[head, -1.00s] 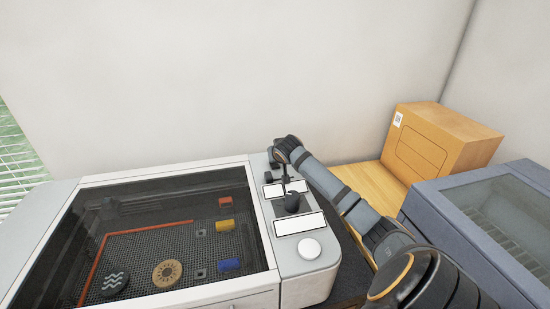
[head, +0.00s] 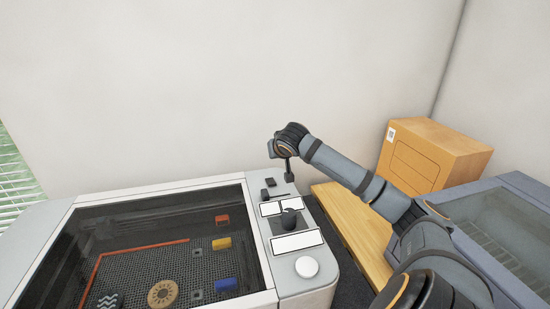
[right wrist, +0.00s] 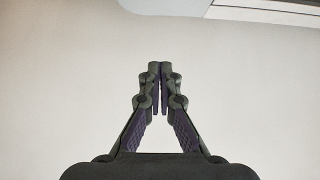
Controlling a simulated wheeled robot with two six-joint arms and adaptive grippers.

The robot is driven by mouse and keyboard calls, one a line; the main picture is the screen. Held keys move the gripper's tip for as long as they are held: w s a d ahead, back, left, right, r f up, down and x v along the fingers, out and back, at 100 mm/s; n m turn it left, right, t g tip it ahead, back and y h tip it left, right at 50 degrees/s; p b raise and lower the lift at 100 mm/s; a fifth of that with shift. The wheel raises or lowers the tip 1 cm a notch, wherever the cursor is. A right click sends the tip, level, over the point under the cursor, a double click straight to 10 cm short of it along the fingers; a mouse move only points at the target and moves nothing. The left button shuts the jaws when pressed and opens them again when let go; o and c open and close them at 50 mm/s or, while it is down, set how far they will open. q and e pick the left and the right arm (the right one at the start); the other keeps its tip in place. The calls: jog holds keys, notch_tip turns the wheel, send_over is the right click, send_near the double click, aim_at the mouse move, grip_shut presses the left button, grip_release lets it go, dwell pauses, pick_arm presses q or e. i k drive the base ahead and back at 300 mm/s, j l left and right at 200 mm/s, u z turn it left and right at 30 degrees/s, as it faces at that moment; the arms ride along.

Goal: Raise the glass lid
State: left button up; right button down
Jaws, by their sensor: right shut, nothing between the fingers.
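The glass lid (head: 130,222) is a dark see-through pane in a white frame. It lies shut over the bed of a white machine at the lower left of the head view. Its front edge is cut off by the picture. My right gripper (head: 289,176) points down above the back end of the machine's control panel (head: 285,278), to the right of the lid and clear of it. In the right wrist view its fingers (right wrist: 159,68) are together with nothing between them. My left gripper is not in view.
Under the glass are red (head: 222,219), yellow (head: 221,243) and blue (head: 225,284) blocks and a round tan piece (head: 162,293).

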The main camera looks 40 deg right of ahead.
aim_at(269, 297)
jog(key=k+j, duration=1.1)
jog(key=k, duration=0.2)
